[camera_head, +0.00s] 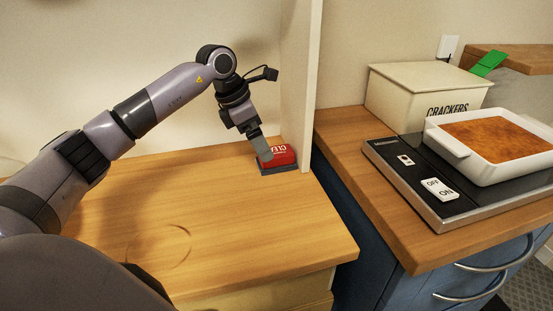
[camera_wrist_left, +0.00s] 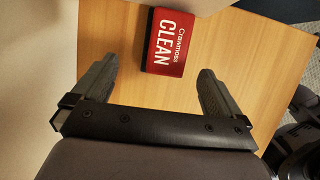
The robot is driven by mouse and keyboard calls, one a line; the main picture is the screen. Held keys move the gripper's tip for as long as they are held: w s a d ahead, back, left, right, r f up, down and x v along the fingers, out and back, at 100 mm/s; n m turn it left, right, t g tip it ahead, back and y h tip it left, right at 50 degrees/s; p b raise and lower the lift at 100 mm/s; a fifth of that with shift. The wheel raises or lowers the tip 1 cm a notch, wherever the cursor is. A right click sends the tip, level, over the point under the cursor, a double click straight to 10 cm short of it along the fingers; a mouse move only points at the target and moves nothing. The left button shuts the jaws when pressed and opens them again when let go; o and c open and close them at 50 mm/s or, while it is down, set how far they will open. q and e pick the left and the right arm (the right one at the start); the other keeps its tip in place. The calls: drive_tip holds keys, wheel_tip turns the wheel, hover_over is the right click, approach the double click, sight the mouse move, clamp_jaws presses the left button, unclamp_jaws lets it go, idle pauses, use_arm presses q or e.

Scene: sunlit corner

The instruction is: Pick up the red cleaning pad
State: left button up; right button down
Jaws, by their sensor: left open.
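The red cleaning pad (camera_head: 280,154) lies on the wooden counter beside the white upright panel. It has a dark base and white lettering; in the left wrist view the red pad (camera_wrist_left: 168,42) shows the word CLEAN. My left gripper (camera_head: 262,154) is at the pad in the head view, with a finger overlapping its left part. In the left wrist view my left gripper (camera_wrist_left: 158,80) is open, its two fingers spread wide, and the pad lies beyond and between them. Nothing is held, and I cannot tell whether a finger touches the pad. My right gripper is not in view.
The white upright panel (camera_head: 297,80) stands close on the pad's right. The wooden counter (camera_head: 220,215) is clear in front. On the right counter are a crackers box (camera_head: 412,90), a white baking dish (camera_head: 463,157) and a black appliance with switches (camera_head: 408,178).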

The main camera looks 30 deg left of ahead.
sight(276, 158)
use_arm(q)
drive_tip(key=x, duration=0.2)
drive_tip(key=d+x, duration=0.1)
drive_tip(key=x, duration=0.1)
drive_tip(key=shift+f, duration=0.45)
drive_tip(key=c, duration=1.2)
drive_tip(key=shift+r, duration=0.15)
